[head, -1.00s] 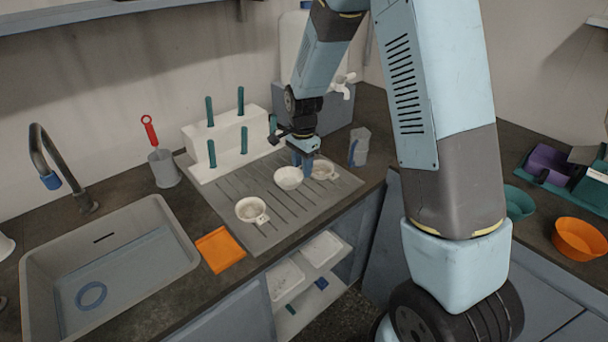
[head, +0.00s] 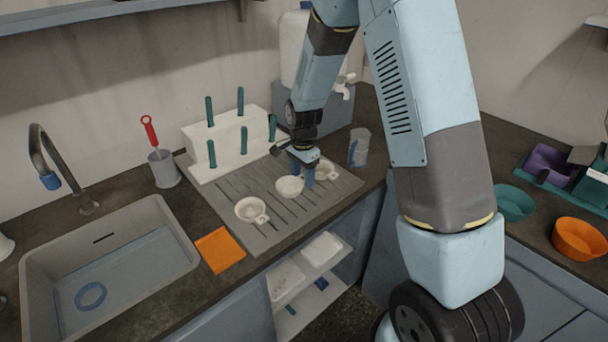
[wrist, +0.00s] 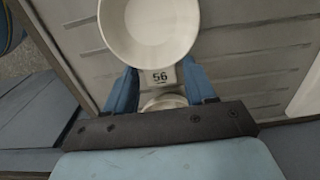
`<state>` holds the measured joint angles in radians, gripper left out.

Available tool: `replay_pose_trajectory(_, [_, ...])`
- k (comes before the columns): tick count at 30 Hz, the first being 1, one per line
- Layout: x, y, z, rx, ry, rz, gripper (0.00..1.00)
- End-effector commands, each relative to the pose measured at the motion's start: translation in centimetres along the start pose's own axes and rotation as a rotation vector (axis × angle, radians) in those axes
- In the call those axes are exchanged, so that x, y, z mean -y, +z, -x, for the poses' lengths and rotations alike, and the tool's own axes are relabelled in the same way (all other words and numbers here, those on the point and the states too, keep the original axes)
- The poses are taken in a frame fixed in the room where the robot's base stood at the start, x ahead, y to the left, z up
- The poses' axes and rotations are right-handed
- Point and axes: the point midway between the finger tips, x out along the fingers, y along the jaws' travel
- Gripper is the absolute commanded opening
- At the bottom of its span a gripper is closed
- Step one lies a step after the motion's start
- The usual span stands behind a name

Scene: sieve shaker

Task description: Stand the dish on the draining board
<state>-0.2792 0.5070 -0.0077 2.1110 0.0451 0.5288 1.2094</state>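A white round dish with a flat tab marked 56 lies face up on the grey ribbed draining board (head: 252,226), between two other white dishes. It shows in the head view (head: 289,187) and large at the top of the wrist view (wrist: 148,28). My gripper (head: 302,179) is low over the board, pointing down. In the wrist view its blue fingers (wrist: 160,78) stand on either side of the tab, with slim gaps, so it looks open. The other dishes are at the front left (head: 250,209) and back right (head: 325,171); the latter is partly hidden by my gripper.
A white rack (head: 228,143) with several green pegs stands behind the board. A grey cup with a red-handled brush (head: 163,168) is left of it, a clear jug (head: 359,147) right. The sink (head: 110,265) and an orange cloth (head: 219,249) lie left.

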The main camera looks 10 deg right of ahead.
Motion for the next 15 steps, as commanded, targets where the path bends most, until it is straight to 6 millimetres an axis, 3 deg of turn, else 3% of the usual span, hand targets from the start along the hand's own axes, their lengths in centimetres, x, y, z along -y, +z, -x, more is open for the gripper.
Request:
replay_pose_trajectory(10, [0.0,0.0,0.2,0.0,-0.001,0.0,0.61])
replay_pose_trajectory(15, [0.1,0.0,1.9,-0.002,-0.003,0.0,0.61])
